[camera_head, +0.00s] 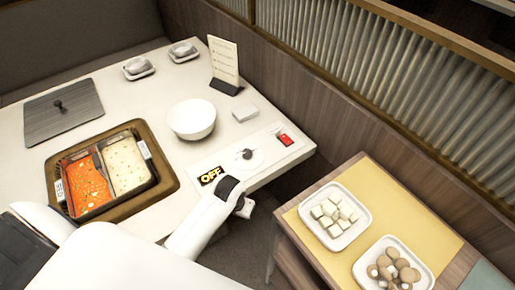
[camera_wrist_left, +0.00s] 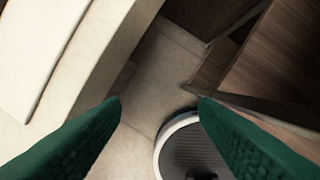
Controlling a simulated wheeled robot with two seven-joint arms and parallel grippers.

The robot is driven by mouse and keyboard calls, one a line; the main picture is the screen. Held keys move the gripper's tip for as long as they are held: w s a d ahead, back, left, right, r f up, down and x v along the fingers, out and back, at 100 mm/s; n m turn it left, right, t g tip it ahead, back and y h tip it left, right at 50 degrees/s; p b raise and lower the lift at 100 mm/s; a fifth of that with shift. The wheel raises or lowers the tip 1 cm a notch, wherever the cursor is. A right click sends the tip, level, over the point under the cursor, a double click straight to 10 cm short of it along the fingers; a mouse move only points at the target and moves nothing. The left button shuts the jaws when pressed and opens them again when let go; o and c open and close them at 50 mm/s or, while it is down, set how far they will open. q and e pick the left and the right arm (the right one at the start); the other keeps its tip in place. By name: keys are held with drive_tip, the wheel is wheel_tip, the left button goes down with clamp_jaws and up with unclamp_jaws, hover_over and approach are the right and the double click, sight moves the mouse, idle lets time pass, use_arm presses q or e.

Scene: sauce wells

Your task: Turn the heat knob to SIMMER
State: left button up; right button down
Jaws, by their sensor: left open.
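The heat knob (camera_head: 245,154) is a small dark knob on a round white dial on the table's control panel, near the front right edge. A black label reading OFF (camera_head: 210,175) lies left of it. The knob's pointer direction is too small to read, and I see no SIMMER mark. My left arm reaches in from the lower left, with its wrist just in front of the panel. In the left wrist view my left gripper (camera_wrist_left: 160,101) is open and empty, its green fingers over the floor beyond the table edge. My right gripper is not in view.
A sauce pot (camera_head: 88,210) with red and pale wells sits left of the panel. A white bowl (camera_head: 191,135) stands behind it. A red switch (camera_head: 286,140) is right of the knob. A side table (camera_head: 310,247) with two food plates stands at right.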

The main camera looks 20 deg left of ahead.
use_arm(q)
drive_tip(key=w+a+r+n, duration=0.1)
drive_tip(key=w+a+r, duration=0.1)
drive_tip(key=w+r, duration=0.25)
drive_tip(key=n+g, duration=0.1)
drive_tip(key=n, duration=0.2)
approach(247, 152)
drive_tip(key=s+f, duration=0.1)
drive_tip(key=s+d+f, duration=0.1)
drive_tip(key=s, duration=0.1)
drive_tip(key=s+d+f, duration=0.1)
drive_tip(key=s, duration=0.1)
drive_tip(key=shift+d+p, duration=0.2)
drive_tip(key=shift+p, duration=0.1)
drive_tip(key=w+a+r+n+g, duration=0.1)
drive_tip(key=w+a+r+n, duration=0.1)
drive_tip(key=w+r, duration=0.4)
drive_tip(key=f, duration=0.7)
drive_tip(key=f+b, duration=0.1)
drive_tip(key=f, duration=0.3)
drive_tip(key=shift+a+f, duration=0.25)
drive_tip(key=shift+f, duration=0.15)
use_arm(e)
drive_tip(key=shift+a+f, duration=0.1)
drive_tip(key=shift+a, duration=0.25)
use_arm(q)
drive_tip(key=c, duration=1)
drive_tip(key=shift+o, duration=0.2)
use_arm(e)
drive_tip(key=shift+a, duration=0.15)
